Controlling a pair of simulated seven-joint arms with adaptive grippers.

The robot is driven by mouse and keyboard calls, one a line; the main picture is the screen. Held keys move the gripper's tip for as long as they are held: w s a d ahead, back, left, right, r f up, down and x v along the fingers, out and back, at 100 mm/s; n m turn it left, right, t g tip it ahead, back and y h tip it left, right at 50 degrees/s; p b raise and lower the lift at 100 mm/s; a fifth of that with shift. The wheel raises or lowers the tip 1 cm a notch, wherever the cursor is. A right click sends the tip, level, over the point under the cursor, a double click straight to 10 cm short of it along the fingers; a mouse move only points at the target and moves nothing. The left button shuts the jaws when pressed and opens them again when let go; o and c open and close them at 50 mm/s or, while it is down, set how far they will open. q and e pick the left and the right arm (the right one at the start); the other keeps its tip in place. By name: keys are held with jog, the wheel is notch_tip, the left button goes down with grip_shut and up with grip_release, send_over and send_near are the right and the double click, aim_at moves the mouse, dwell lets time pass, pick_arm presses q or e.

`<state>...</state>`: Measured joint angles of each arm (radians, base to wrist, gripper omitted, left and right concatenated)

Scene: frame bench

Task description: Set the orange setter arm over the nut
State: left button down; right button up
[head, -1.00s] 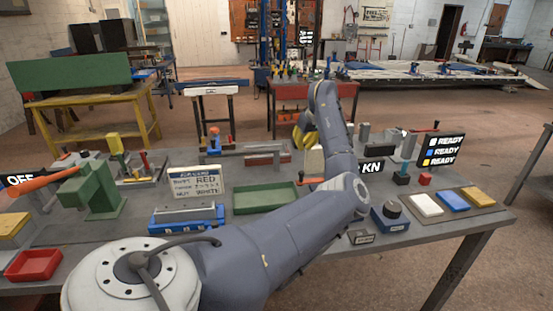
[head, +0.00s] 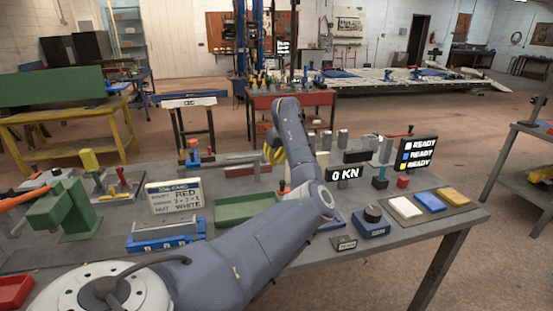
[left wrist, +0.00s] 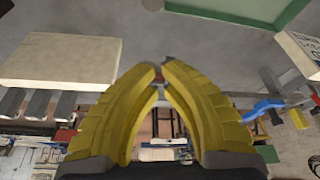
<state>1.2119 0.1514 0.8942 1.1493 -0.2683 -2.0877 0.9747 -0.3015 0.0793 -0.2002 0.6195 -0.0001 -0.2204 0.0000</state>
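My left gripper (head: 273,150) has yellow fingers and hovers over the back middle of the bench. In the left wrist view its fingertips (left wrist: 159,68) come together almost touching; I make out nothing clearly held. A small orange piece (head: 284,187) shows beside my left forearm, mostly hidden behind it; I cannot tell whether it is the setter arm. Another orange handle (head: 22,200) reaches out from a green press at the far left. I cannot pick out the nut. A card (head: 174,196) on the bench reads RED and NUT WHITE. My right gripper is not in view.
A green tray (head: 247,206) lies left of my forearm, with a blue fixture (head: 165,232) in front. To the right stand a 0 KN display (head: 345,175), a black-knobbed blue box (head: 372,220), a READY screen (head: 418,153) and white, blue and yellow pads (head: 430,202).

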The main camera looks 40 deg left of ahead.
pick_arm(q)
notch_tip(320, 180, down, 6)
jog(key=d, duration=0.1)
jog(key=shift+s+d, duration=0.25)
jog(key=shift+d, duration=0.15)
dwell(0.5)
jog(key=shift+d, duration=0.15)
jog(key=shift+s+d+n, duration=0.3)
jog(key=shift+n, duration=0.1)
